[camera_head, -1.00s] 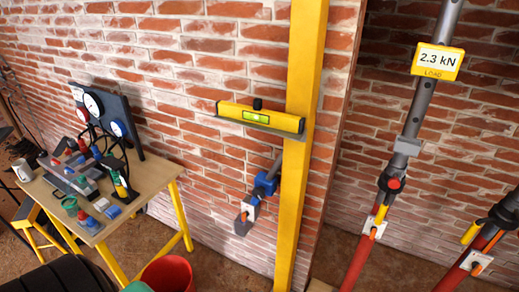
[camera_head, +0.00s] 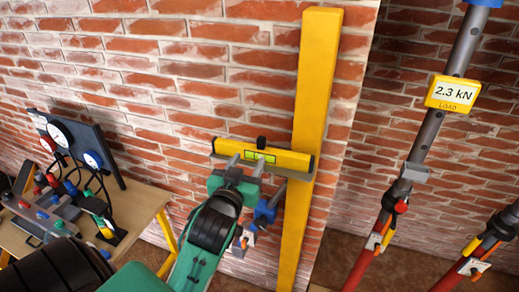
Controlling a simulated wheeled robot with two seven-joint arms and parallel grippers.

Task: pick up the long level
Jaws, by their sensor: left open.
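The long level (camera_head: 285,158) is a yellow bar with a green vial window and a black knob on top. It lies on a thin grey ledge on the brick wall, its right end in front of the yellow post. My left gripper (camera_head: 245,164) is open, its two grey fingers pointing at the level's left half and overlapping it in the picture. I cannot tell whether they touch it. The gripper's green body hides part of the ledge. My right gripper is not in view.
The yellow post (camera_head: 309,100) stands upright beside the level. A blue clamp (camera_head: 265,212) sits below it. A wooden bench (camera_head: 140,208) with gauges (camera_head: 61,134) is at the left. Grey and red props with a load display (camera_head: 455,94) stand at the right.

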